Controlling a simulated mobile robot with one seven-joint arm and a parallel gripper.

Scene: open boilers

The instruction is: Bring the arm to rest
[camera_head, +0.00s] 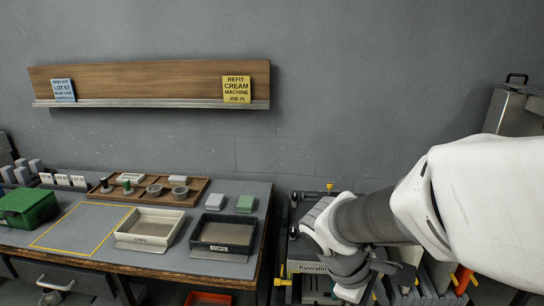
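My white and dark grey arm reaches in from the right edge and bends down at its far end, in front of the wall and to the right of the workbench (190,262). My gripper (352,288) is low in the picture at the end of the arm, over dark equipment. Its fingertips cannot be made out, so its opening is hidden. I see nothing clearly held.
On the bench are a cream tray (117,236), a black tray (254,238), a green box (28,208) and a wooden rack (200,184) of small parts. A shelf (150,85) with two cards hangs above. A machine (309,268) stands close to my arm.

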